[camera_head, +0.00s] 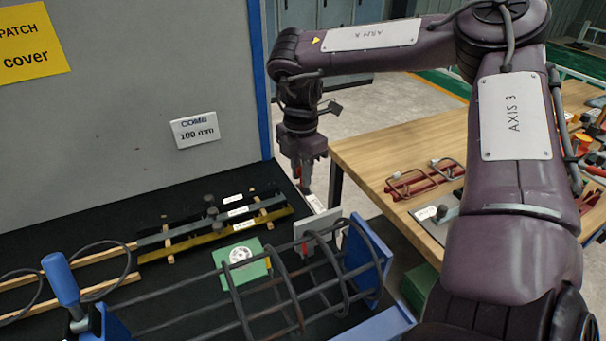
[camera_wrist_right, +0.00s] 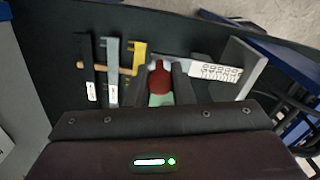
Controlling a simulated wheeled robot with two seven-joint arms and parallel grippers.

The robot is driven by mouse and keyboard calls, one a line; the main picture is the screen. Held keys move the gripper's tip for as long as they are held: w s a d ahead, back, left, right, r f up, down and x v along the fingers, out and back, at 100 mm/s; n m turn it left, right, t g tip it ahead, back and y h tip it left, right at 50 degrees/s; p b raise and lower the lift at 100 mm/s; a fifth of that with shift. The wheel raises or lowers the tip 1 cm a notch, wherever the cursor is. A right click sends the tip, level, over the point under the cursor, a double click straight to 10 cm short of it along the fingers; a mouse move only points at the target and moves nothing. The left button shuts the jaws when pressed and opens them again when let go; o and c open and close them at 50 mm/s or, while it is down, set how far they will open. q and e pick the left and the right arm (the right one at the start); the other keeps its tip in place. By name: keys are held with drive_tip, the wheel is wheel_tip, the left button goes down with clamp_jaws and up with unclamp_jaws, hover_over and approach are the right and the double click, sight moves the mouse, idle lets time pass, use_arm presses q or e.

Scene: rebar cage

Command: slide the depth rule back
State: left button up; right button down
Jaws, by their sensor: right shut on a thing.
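The depth rule (camera_wrist_right: 215,71) is a pale strip with dark markings at the right of the wrist view. In the head view a pale piece of it (camera_head: 315,203) shows below my right gripper. My right gripper (camera_head: 304,178) points down at the far end of the black bench. In the wrist view its two fingers (camera_wrist_right: 159,84) are closed on a red grip (camera_wrist_right: 158,80), which appears to belong to the rule. The join between grip and rule is hidden. A grey upright plate (camera_wrist_right: 239,66) stands at the rule's right end. My left gripper is not in view.
The rebar cage (camera_head: 285,290) lies in front, between blue end plates (camera_head: 365,258). Black, grey and yellow bars (camera_head: 215,233) lie on wooden strips to its left. A grey panel (camera_head: 130,100) rises behind. A wooden table (camera_head: 385,150) stands to the right.

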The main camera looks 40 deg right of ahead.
drive_tip(key=shift+w+r, duration=0.15)
drive_tip(key=shift+r, duration=0.05)
drive_tip(key=c, duration=1.7)
unclamp_jaws()
drive_tip(key=o, duration=0.4)
drive_tip(key=shift+w+d+f, duration=0.1)
drive_tip(key=shift+f, duration=0.05)
drive_tip(key=shift+o, duration=0.2)
drive_tip(key=shift+r+b, duration=0.45)
drive_tip(key=shift+r, duration=3.45)
